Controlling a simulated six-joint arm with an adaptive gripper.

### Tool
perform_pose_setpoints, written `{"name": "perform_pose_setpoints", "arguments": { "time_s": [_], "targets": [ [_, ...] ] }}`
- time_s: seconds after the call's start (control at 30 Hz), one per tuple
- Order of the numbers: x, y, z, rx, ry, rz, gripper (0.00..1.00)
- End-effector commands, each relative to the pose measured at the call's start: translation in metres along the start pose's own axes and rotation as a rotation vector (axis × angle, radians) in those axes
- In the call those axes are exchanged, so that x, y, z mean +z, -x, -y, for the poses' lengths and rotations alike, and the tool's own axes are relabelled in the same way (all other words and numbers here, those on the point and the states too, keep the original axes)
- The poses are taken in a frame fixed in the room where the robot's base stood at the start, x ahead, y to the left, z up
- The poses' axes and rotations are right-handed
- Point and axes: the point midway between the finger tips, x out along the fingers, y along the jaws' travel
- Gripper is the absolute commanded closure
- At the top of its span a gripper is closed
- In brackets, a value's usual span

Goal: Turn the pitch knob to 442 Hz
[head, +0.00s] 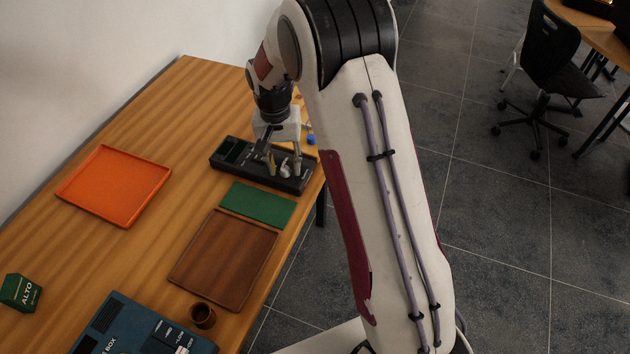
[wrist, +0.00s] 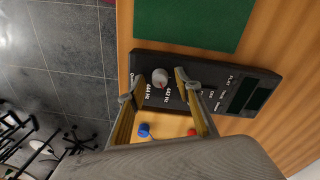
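The black tuner device (head: 229,163) lies near the far right edge of the wooden table in the head view. It also shows in the wrist view (wrist: 205,67), with a dark screen, small buttons and printed Hz labels, 442 Hz among them. Its round grey pitch knob (wrist: 160,77) stands between my fingertips in the wrist view; its pointer is too small to read. My gripper (wrist: 160,73) is open, one finger on each side of the knob, with a visible gap to it. In the head view my gripper (head: 283,164) is low over the device.
A green mat (head: 257,205) and a brown tray (head: 222,260) lie nearer than the device. An orange tray (head: 115,185) is at left. A small blue item (wrist: 144,130) and a red one (wrist: 191,132) lie beyond the device. The table's edge is close on the right.

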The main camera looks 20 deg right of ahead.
Motion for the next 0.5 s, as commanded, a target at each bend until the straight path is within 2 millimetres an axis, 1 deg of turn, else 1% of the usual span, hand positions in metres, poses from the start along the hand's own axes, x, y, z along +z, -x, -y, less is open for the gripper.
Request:
{"name": "perform_pose_setpoints", "arguments": {
  "time_s": [0.5],
  "targets": [
    [0.0002,0.0001,0.0001,0.000,0.254,-0.011,0.66]
  ]
}}
